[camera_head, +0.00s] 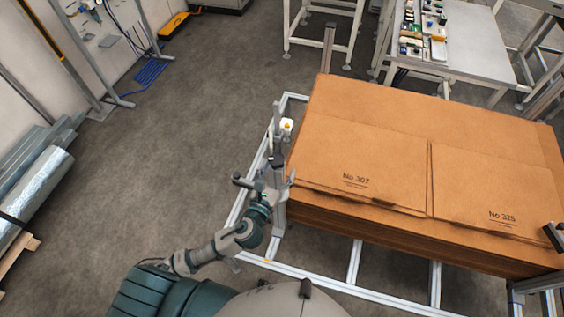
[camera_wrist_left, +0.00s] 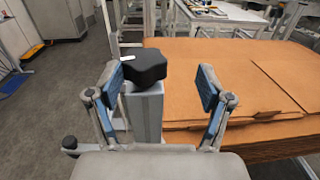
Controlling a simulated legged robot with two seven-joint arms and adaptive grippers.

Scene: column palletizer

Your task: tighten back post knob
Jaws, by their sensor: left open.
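The black lobed knob (camera_wrist_left: 145,66) sits on the end of a grey metal post (camera_wrist_left: 143,112) in the left wrist view. A small white mark shows on the knob's left side. My left gripper (camera_wrist_left: 158,88) is open, with one blue-padded finger on each side of the knob and post. The left finger is nearer to the knob than the right one, and neither is seen to close on it. In the head view my left gripper (camera_head: 277,182) is at the left edge of the cardboard stack, where the knob is hard to make out.
Stacked brown cardboard sheets (camera_head: 368,120) stand right beside the post. A pale metal frame (camera_head: 342,283) runs around the stack's base. A small white and yellow device (camera_head: 287,125) is just beyond my gripper.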

